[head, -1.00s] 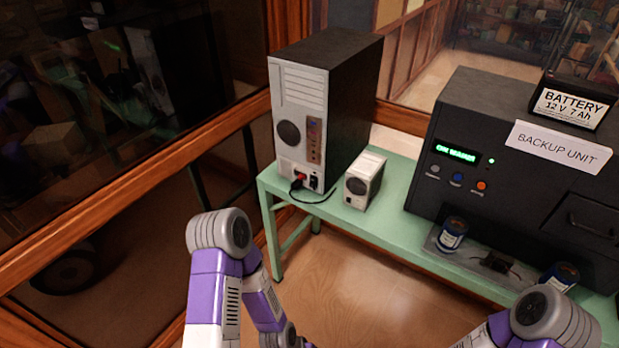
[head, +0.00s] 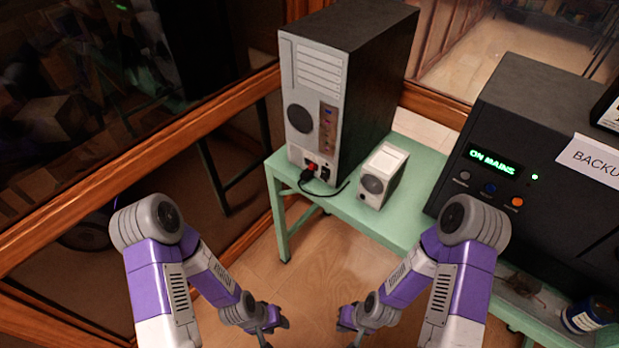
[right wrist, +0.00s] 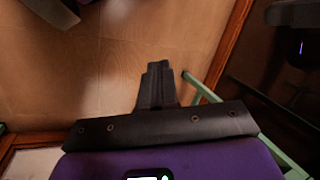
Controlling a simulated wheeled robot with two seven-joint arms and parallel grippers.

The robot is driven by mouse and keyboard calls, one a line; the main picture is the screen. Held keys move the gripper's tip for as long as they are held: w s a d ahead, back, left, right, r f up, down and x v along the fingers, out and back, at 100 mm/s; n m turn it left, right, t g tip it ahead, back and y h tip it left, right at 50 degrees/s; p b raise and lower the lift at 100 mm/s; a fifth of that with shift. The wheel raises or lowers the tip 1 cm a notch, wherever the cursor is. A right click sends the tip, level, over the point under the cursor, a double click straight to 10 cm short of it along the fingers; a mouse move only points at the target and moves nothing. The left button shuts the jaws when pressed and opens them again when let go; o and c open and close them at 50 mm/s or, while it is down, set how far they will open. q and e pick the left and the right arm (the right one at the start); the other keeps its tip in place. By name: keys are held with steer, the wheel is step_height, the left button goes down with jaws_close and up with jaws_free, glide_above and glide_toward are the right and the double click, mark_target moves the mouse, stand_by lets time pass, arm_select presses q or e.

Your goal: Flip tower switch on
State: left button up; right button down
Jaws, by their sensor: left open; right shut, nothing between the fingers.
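The tower (head: 313,105), a tall case with a light back panel and black side, stands upright on the green bench. At the bottom of its back panel are a red-marked socket with a black plug (head: 309,174) and a small dark switch (head: 325,174) to its right. The switch's position is too small to tell. My left gripper (head: 277,322) is low in front of the bench, open and empty. My right gripper (head: 346,318) is low to its right, shut and empty; its closed fingers also show in the right wrist view (right wrist: 157,82). Both are apart from the tower.
A small white box with a round grille (head: 383,176) stands right of the tower on the green bench (head: 415,205). A black backup unit (head: 510,150) reads "ON MAINS". A jar (head: 590,314) is at lower right. A wood-framed glass wall (head: 190,140) runs along the left.

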steer(key=w+a+r+n+h+p, duration=0.1)
steer(key=w+a+r+n+h, duration=0.25)
steer(key=w+n, duration=0.35)
steer(key=w+a+r+n+h+p, duration=0.1)
steer(key=w+a+r+n+h, duration=0.25)
steer(key=w, duration=0.55)
steer(key=w+a+r+n+t+h, duration=0.1)
steer(key=w+a+r+t+h, duration=0.2)
steer(key=r, duration=0.6)
steer(key=w+a+r+n+t+h, duration=0.1)
steer(key=w+a+r+t+h, duration=0.1)
steer(key=w+a+r+t, duration=0.3)
step_height(320, 180, up, 4)
steer(key=w+t, duration=0.2)
steer(key=shift+w+a+r+h+p, duration=0.25)
steer(key=shift+w+a+h+p, duration=0.05)
steer(key=shift+h, duration=0.1)
steer(key=shift+n, duration=0.25)
